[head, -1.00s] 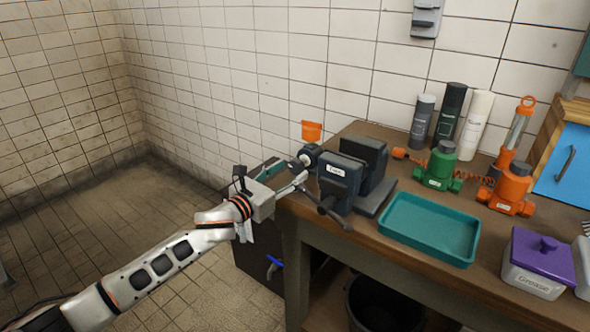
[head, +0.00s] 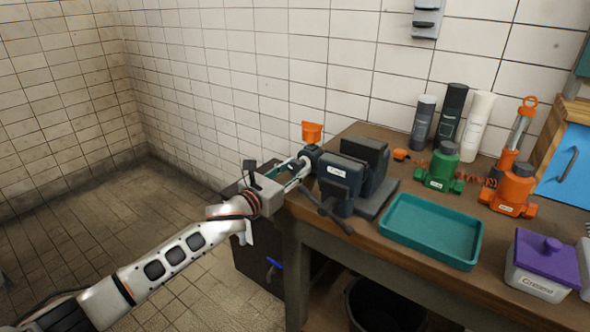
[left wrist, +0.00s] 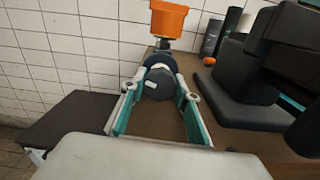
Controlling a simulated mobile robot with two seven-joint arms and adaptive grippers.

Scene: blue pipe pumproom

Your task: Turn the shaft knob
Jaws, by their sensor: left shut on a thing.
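The shaft knob (left wrist: 157,84) is a dark grey round piece at the end of a shaft, just under an orange cup-shaped part (left wrist: 168,18). In the head view the knob's dark end (head: 312,154) shows left of the vise. My left gripper (left wrist: 157,88) has its two teal-padded fingers on either side of the knob and is shut on it. In the head view the left gripper (head: 302,165) reaches the knob from the left, and its fingers partly hide it. My right gripper is not in view.
A dark vise (head: 345,177) with a handle bar stands close right of the left gripper. A teal tray (head: 470,255), green and orange pump bodies and several bottles are on the bench. A dark cabinet (head: 255,262) stands below the gripper. The floor at left is clear.

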